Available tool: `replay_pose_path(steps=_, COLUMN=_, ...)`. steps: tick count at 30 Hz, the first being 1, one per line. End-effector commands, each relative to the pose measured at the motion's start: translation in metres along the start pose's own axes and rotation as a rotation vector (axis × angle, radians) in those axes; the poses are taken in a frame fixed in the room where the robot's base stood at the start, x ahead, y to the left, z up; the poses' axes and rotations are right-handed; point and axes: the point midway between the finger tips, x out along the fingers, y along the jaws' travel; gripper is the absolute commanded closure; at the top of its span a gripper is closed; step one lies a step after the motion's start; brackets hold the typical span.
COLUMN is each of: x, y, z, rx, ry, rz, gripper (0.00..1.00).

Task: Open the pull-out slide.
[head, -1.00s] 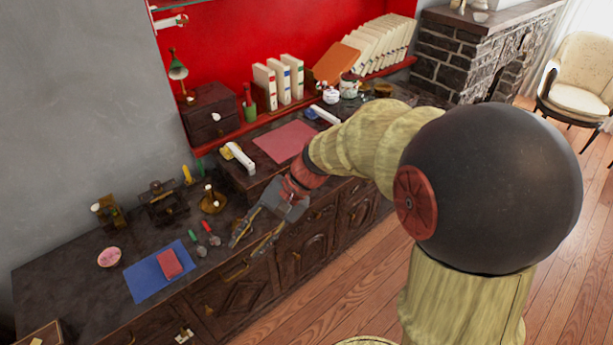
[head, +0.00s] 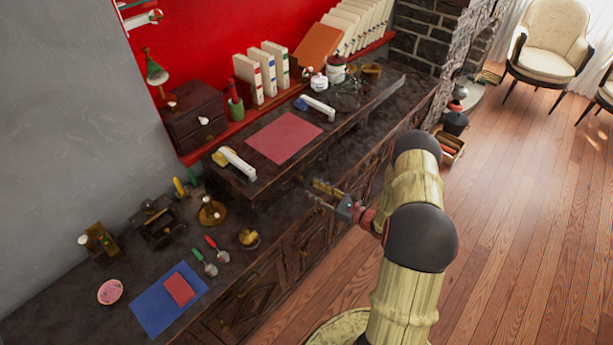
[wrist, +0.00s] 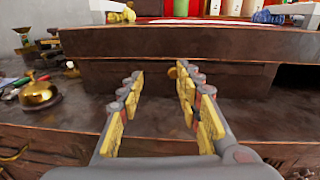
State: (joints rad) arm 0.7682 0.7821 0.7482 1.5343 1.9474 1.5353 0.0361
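The pull-out slide looks to be the dark wooden front (wrist: 225,78) under the raised shelf; it sits flush in the wrist view, with no visible gap. A small brass knob (wrist: 172,72) is on this front. My gripper (head: 315,192) is over the counter, in front of the raised shelf. In the wrist view my gripper (wrist: 160,80) is open and empty, with its yellow-padded fingers apart and pointing at the front. The knob shows between the fingertips, nearer the right finger; I cannot tell how far beyond them it is.
The raised shelf (head: 225,178) carries a red mat (head: 284,137) and white-handled items. A brass bell (head: 249,238) stands on the counter left of my gripper; it also shows in the wrist view (wrist: 39,94). Cupboard doors are below the counter edge.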

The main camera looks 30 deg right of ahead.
Motion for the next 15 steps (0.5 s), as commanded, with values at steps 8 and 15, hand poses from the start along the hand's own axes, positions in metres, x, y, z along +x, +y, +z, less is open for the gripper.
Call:
replay_pose_path(steps=8, x=-0.005, y=-0.014, z=-0.022, rx=0.036, ry=-0.007, rz=-0.078, gripper=0.65)
replay_pose_path(steps=15, x=0.032, y=-0.016, z=-0.022, rx=0.035, ry=-0.006, rz=-0.074, gripper=0.65)
